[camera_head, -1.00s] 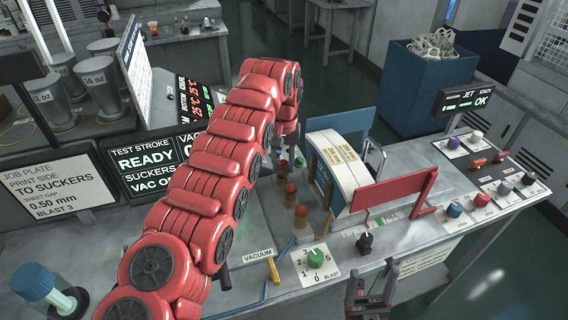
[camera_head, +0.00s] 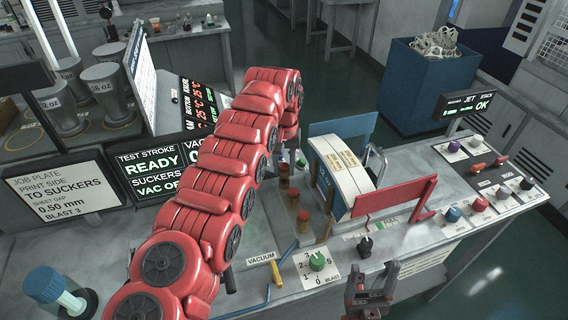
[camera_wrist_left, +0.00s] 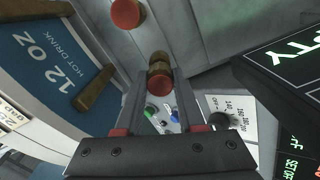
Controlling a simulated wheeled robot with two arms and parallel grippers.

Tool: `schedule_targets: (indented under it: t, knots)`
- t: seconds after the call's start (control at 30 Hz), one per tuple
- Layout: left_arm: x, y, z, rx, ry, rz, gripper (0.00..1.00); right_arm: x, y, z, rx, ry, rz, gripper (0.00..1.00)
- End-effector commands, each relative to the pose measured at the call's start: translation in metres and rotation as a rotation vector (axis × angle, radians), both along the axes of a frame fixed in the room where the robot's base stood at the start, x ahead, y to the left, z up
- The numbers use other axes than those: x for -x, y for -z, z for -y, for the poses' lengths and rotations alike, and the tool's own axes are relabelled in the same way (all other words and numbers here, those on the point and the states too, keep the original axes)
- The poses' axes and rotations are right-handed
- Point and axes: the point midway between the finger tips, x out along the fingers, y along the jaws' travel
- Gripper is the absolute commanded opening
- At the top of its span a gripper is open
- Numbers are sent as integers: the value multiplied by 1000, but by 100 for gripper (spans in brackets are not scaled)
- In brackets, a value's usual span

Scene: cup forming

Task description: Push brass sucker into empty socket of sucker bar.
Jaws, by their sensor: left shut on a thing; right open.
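My left gripper (camera_wrist_left: 160,88) is shut on a brass sucker (camera_wrist_left: 159,64) with a red round end, seen between the fingertips in the left wrist view. In the head view my red left arm hides most of that gripper and what it holds. Another red-ended sucker (camera_wrist_left: 126,14) shows beyond in the wrist view, apart from the held one. In the head view several brass pieces with reddish tops (camera_head: 293,197) stand in a row left of the paper stack. I cannot make out the empty socket. My right gripper (camera_head: 371,297) is open and empty at the bottom, in front of the bench.
The curved paper stack (camera_head: 339,172) stands between a blue plate (camera_head: 345,126) and a red plate (camera_head: 398,196). A green blast knob (camera_head: 317,261) and the vacuum lever (camera_head: 275,271) are at the front edge. The screen (camera_head: 147,168) reads READY.

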Motion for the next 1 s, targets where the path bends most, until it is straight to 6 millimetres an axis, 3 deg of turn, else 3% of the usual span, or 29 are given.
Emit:
schedule_targets:
  t: [1.0]
  knots:
    - [-2, -2, -4, -2, 0, -2, 0, 0, -35, 0, 0, 0, -1, 73]
